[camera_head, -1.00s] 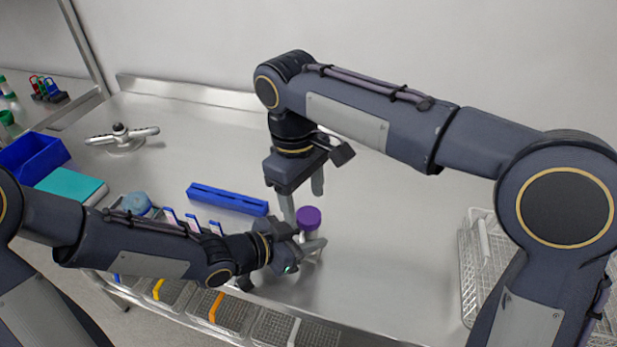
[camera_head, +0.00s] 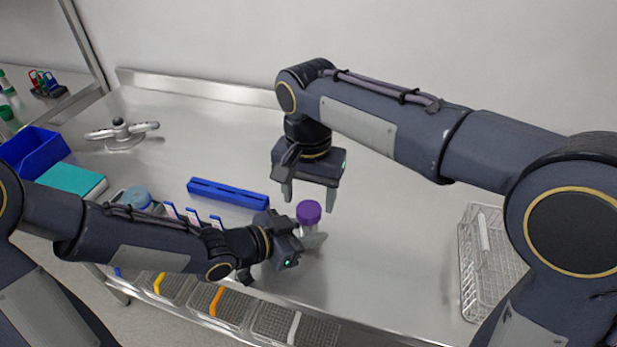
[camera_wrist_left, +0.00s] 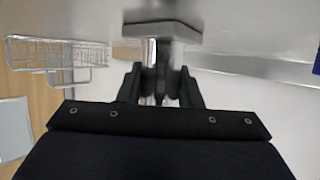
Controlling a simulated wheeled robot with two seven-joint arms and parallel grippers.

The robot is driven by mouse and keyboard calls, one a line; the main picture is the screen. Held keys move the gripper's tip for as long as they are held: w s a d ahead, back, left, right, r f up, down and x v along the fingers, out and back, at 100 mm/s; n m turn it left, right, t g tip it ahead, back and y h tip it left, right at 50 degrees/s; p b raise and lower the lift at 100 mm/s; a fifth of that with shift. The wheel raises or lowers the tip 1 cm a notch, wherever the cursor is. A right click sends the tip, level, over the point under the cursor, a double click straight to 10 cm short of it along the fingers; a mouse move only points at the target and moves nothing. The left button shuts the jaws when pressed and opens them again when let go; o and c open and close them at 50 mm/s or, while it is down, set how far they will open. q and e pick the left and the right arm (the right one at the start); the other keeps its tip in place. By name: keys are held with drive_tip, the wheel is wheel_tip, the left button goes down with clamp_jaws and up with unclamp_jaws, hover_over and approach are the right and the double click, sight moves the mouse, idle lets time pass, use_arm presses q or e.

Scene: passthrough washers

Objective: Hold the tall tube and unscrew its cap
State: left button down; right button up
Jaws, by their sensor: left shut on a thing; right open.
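The tall tube (camera_head: 308,230) stands upright with its purple cap (camera_head: 309,211) on top. In the head view its lower part is hidden by my left gripper (camera_head: 312,241), which is shut on the tube's body from the left. In the left wrist view, my left gripper's dark fingers (camera_wrist_left: 160,88) close in on the tube, whose details are blurred there. My right gripper (camera_head: 309,198) points down just above the cap, open, with a finger to either side. I see no contact between it and the cap.
A blue rack (camera_head: 228,195) lies behind my left arm. A wire basket (camera_head: 487,265) stands at the right. A teal box (camera_head: 72,183), a blue bin (camera_head: 32,152) and a grey stand (camera_head: 122,134) are on the left. The bench's middle right is clear.

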sight(309, 208)
drive_tip(key=shift+f, duration=1.5)
drive_tip(key=shift+c, duration=0.2)
drive_tip(key=c, duration=1)
drive_tip(key=shift+o, duration=0.2)
drive_tip(key=n, duration=1.6)
drive_tip(key=shift+r, duration=0.1)
drive_tip(key=shift+r, duration=0.1)
